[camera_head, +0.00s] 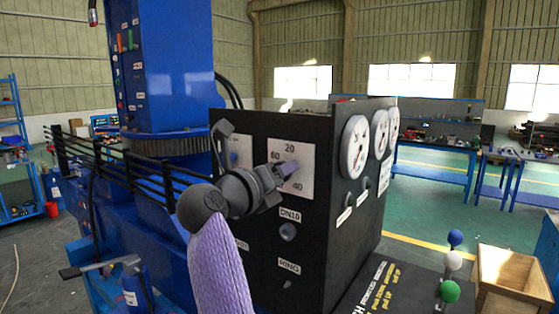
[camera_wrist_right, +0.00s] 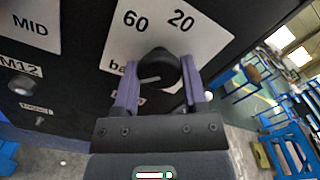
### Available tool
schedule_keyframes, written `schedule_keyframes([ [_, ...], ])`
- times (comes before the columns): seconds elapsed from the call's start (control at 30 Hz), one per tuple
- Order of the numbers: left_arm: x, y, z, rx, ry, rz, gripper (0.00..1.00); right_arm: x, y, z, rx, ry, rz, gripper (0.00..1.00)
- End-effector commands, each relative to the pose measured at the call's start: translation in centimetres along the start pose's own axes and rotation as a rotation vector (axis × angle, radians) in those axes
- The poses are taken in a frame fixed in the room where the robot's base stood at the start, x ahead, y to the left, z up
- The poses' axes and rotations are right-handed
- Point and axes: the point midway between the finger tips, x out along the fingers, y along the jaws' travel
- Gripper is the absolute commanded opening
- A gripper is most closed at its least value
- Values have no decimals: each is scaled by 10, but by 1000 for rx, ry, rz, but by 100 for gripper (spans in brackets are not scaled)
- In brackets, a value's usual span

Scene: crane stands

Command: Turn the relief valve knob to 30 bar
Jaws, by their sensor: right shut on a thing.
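The relief valve knob (camera_wrist_right: 160,68) is black and round, with a short pale line on its face. My right gripper (camera_head: 287,170) reaches the plate on the black panel. In the right wrist view its two purple fingers (camera_wrist_right: 158,78) are shut on the knob, one on each side. Which number the line indicates, I cannot tell. My left gripper is not in view.
The black control box (camera_head: 345,225) has round gauges (camera_head: 354,147) on its right face. Below the dial are a DN10 knob (camera_head: 288,231) and a RING label (camera_head: 289,264). Ball-topped levers (camera_head: 450,291) and a wooden crate (camera_head: 512,270) stand at right. Black rails (camera_head: 110,160) run at left.

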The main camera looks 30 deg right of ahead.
Motion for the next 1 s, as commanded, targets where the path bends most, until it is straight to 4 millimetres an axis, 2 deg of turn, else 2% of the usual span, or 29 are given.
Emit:
schedule_keyframes([
  [0.03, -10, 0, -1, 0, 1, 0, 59, 0, -3, 4, -40, 1, 3, 0],
  [0.6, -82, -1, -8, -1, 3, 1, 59, 0, -5, 6, -573, 0, 2, 0],
  [1.0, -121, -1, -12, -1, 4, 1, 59, 0, -3, 4, -830, -1, 1, 0],
])
